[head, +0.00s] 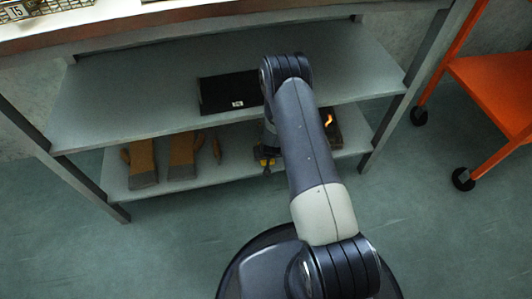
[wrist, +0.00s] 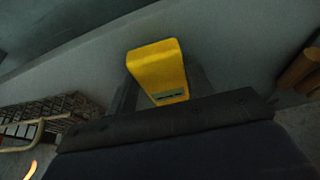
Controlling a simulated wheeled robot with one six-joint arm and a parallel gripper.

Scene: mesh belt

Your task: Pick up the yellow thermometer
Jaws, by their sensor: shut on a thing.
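The yellow thermometer (wrist: 157,68) is a boxy yellow body with a small dark display on its near end. In the wrist view it sits between the two dark fingers of my gripper (wrist: 160,88), which is shut on it. In the head view my gripper (head: 267,164) is at the lower shelf, below the front edge of the upper shelf. Only small bits of yellow show there, and my arm hides most of the thermometer. I cannot tell whether it touches the shelf.
The upper shelf (head: 130,100) is close above my gripper and carries a black flat case (head: 230,92). Brown gloves (head: 142,163) lie left on the lower shelf (head: 218,176). A dark box with an orange mark (head: 332,130) is right. An orange cart (head: 490,85) stands far right.

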